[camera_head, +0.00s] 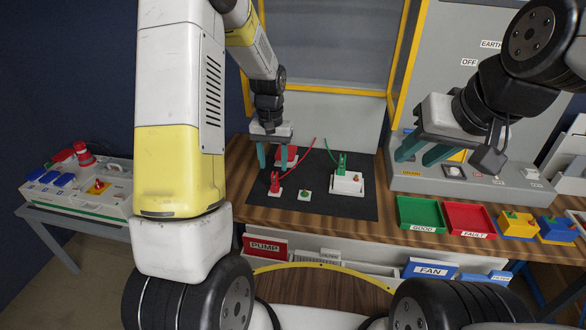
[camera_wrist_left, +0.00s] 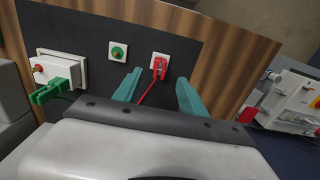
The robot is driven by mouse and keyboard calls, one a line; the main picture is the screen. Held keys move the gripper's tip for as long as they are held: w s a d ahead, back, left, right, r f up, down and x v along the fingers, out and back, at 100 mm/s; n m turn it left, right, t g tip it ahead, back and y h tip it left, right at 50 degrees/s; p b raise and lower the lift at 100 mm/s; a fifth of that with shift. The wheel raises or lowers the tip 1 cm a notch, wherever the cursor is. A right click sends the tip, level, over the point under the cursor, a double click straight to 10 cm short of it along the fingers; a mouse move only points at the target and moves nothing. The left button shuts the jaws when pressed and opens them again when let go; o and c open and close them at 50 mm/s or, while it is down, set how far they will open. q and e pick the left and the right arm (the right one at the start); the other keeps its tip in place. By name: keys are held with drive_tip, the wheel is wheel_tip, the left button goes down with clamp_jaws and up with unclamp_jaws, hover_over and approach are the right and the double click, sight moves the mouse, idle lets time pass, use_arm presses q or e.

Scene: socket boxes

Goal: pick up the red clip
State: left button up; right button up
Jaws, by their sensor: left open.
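The red clip (camera_head: 275,183) stands on a small white socket plate on the black mat, with a red lead rising from it. It also shows in the left wrist view (camera_wrist_left: 160,66), ahead of the fingers and between their lines. My left gripper (camera_head: 272,163) is open above and behind the clip, with its teal fingers apart and nothing between them but the red lead passing in the wrist view (camera_wrist_left: 158,76). My right gripper (camera_head: 421,156) is open and empty over the grey panel at the right.
A green clip (camera_head: 341,164) sits on a white box with a red knob (camera_head: 356,178). A green-button plate (camera_head: 304,195) lies beside the red clip. Green (camera_head: 419,226) and red (camera_head: 469,233) trays stand on the right. A red part (camera_head: 291,152) is partly hidden behind my left fingers.

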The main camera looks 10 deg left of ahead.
sight(275, 184)
use_arm(q)
drive_tip(key=shift+w+d+f, duration=0.15)
drive_tip(key=shift+f, duration=0.8)
wheel_tip(275, 184, down, 7)
drive_tip(key=shift+r, duration=0.1)
clamp_jaws()
